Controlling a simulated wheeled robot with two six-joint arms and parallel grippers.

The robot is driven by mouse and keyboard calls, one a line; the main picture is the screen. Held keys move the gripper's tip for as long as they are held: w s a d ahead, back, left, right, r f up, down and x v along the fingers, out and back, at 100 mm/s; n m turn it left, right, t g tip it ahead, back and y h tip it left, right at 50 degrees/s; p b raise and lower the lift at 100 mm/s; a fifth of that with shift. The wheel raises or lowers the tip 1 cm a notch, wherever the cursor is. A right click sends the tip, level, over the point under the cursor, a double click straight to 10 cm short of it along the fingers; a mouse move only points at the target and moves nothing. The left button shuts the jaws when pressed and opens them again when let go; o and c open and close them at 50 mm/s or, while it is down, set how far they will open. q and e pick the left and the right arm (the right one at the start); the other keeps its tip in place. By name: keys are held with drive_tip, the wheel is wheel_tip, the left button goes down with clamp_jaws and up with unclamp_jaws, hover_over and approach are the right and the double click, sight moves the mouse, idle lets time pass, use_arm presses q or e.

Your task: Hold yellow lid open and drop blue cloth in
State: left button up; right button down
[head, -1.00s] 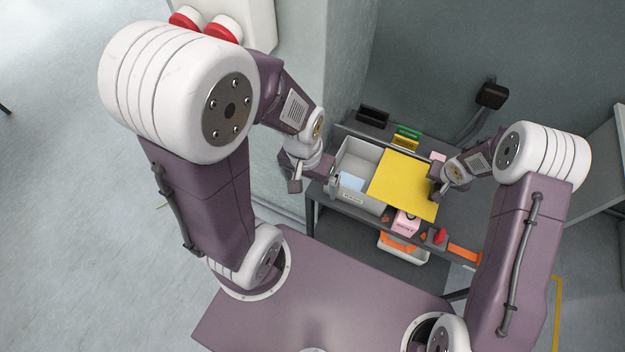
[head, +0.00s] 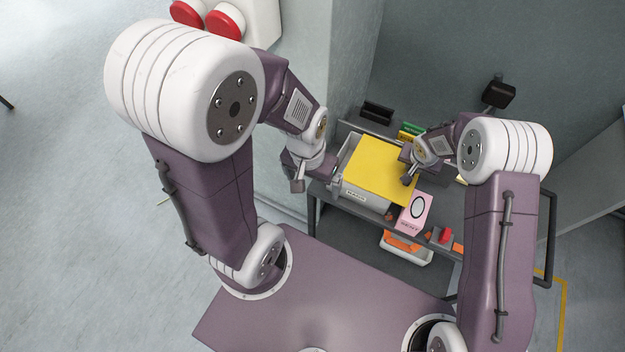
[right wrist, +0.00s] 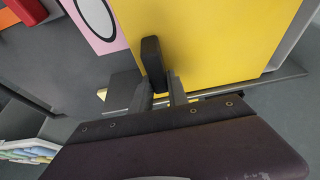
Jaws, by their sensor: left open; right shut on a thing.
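The yellow lid (head: 378,168) lies over most of the grey bin (head: 366,199) in the head view, and it also fills the upper middle of the right wrist view (right wrist: 215,40). My right gripper (head: 408,176) is at the lid's right edge. In the right wrist view my right gripper (right wrist: 160,88) is shut on a dark upright piece against the lid, apparently its handle. My left gripper (head: 315,182) is open and empty, just left of the bin. The blue cloth is not visible now; the lid hides most of the bin's inside.
A pink box (head: 413,212) stands right of the bin on the dark bench. An orange item lies in a white tray (head: 407,255) below, with a red button (head: 445,235) to its right. Black, green and yellow small holders line the back. The wall is close behind.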

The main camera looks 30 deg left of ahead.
drive_tip(key=shift+a+b, duration=0.4)
drive_tip(key=shift+a, duration=1.75)
drive_tip(key=c, duration=1.2)
unclamp_jaws()
drive_tip(key=shift+d, duration=0.1)
drive_tip(key=b+v, duration=0.1)
drive_tip(key=v, duration=0.8)
drive_tip(key=shift+b, duration=0.3)
